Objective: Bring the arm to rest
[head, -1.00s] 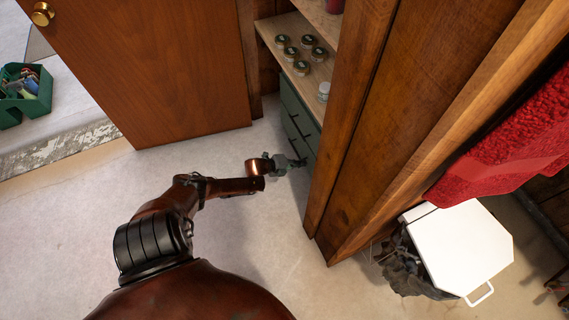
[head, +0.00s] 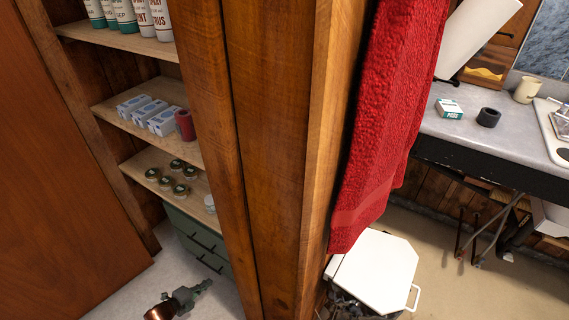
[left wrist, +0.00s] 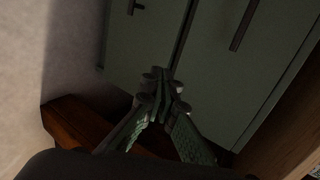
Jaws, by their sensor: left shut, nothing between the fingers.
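My left gripper (head: 201,288) is at the lower left of the head view, low over the pale floor and in front of the green drawers (head: 199,241) under the shelves. Its fingers are together with nothing between them. In the left wrist view the closed fingertips (left wrist: 160,82) point toward the green drawer fronts (left wrist: 205,60) with dark handles. I cannot tell how wide the gap to the drawers is. Most of the left arm is below the head view. My right gripper is not in view.
A wooden post (head: 268,150) stands just right of the gripper. Wooden shelves (head: 125,42) hold bottles, boxes and tins. A brown door (head: 60,190) is at left. Right are a red towel (head: 385,110), a white-lidded bin (head: 375,270) and a grey counter (head: 470,125). Floor shows left of the drawers.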

